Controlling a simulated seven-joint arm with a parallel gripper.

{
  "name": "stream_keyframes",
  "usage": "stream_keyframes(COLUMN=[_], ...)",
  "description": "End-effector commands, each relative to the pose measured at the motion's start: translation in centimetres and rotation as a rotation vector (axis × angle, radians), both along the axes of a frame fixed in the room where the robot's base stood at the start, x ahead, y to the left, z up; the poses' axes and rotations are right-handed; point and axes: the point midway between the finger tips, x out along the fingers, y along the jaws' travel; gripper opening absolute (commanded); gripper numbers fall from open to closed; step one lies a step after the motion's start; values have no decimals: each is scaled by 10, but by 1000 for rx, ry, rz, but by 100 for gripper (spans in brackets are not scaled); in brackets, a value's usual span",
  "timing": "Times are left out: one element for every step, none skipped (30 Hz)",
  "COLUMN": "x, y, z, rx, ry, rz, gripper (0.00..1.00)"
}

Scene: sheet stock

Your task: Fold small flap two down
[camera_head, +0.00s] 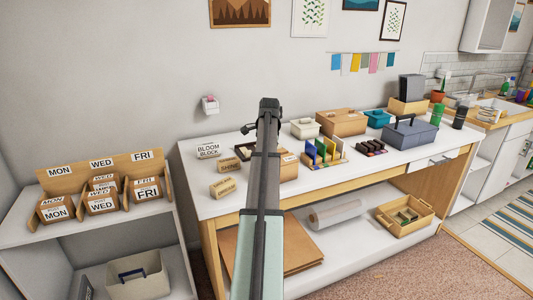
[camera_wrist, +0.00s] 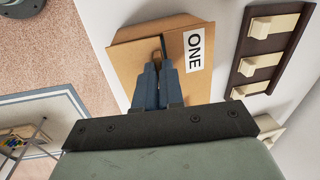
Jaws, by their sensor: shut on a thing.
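A brown cardboard box (camera_head: 289,168) stands on the white workbench, mostly hidden behind my arm in the head view. In the wrist view the box (camera_wrist: 130,68) shows from above, with brown panels around a dark gap. A panel to the right carries a white label reading ONE (camera_wrist: 194,50). My gripper (camera_wrist: 158,68) is over the box, its blue-grey fingers close together with a bit of brown cardboard at the tips. I cannot read a label on that piece, so which flap it is stays unclear. My arm hides the gripper in the head view.
A dark rack with pale blocks (camera_wrist: 262,60) is close to the box. Small labelled blocks (camera_head: 223,187) lie left of it. A colourful divider stand (camera_head: 325,152) and a grey toolbox (camera_head: 410,135) stand to the right.

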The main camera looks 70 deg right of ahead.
Motion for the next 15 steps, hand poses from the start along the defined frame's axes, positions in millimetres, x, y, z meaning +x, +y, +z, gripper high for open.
stream_keyframes(x=[4,5,6,6,6,6,6,5,5,5,5,5,5,5,5], y=[-6,-7,-7,-7,-7,-6,-6,-5,-4,-4,-4,-4,-4,-4,-4], z=[-2,-3,-4,-5,-6,-8,-8,-8,-8,-8,-8,-8,-8,-8,-8], rx=[29,46,65,78,89,100,106,104,102,102,102,102,102,102,101], ry=[34,53,75,90,102,115,124,121,119,119,118,118,118,118,118], rz=[1,1,1,1,1,1,0,0,0,0,0,0,0,0,0], gripper=[0,0,0,0,0,0,0,0,0,0,0,10,12,15,19])
